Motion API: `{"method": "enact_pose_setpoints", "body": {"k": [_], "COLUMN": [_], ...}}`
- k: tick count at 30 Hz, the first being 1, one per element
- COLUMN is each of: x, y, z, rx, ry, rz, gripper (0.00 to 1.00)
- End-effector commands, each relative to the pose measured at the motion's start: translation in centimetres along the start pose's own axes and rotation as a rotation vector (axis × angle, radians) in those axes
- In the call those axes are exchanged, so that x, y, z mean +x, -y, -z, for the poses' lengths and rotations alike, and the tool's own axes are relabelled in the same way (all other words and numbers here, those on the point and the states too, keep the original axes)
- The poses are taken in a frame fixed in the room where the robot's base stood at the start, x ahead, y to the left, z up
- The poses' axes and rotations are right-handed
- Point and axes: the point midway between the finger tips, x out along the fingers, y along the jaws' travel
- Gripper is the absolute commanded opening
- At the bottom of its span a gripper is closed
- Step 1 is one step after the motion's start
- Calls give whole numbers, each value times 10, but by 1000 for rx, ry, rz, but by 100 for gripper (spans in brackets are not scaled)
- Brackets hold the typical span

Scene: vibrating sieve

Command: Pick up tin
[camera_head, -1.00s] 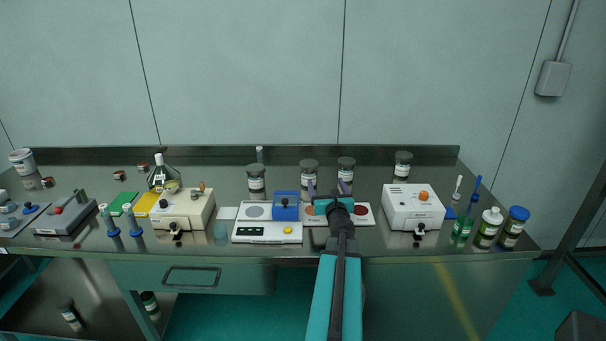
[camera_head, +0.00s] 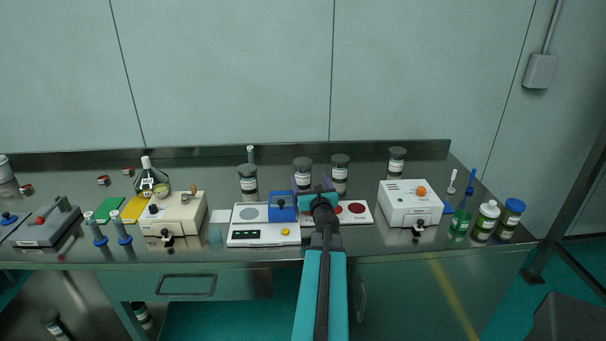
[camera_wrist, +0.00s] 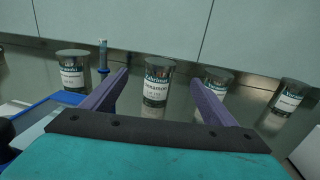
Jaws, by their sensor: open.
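Several white-labelled tins with dark lids stand upright along the back of the bench. In the wrist view, a cinnamon tin (camera_wrist: 157,82) stands ahead of and between the fingers, apart from them. My gripper (camera_wrist: 160,84) is open and empty, with purple fingers. The right finger partly covers another tin (camera_wrist: 217,82). A third tin (camera_wrist: 72,70) is left of the fingers and a fourth (camera_wrist: 288,98) is at the right. In the head view, my gripper (camera_head: 313,184) is in front of two middle tins (camera_head: 303,168) (camera_head: 340,168); its fingers are partly hidden by the arm.
A balance with a blue block (camera_head: 282,207) sits just left of my gripper. A plate with red discs (camera_head: 356,208) lies to the right, then a white machine (camera_head: 409,204). A tube (camera_wrist: 103,56) stands behind the left finger. The wall rises behind the bench.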

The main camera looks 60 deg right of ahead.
Motion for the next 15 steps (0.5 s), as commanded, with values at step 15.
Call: {"method": "enact_pose_setpoints", "body": {"k": [15], "x": [31], "y": [3], "z": [-1], "rx": [0], "ry": [0], "rz": [3], "gripper": [80]}}
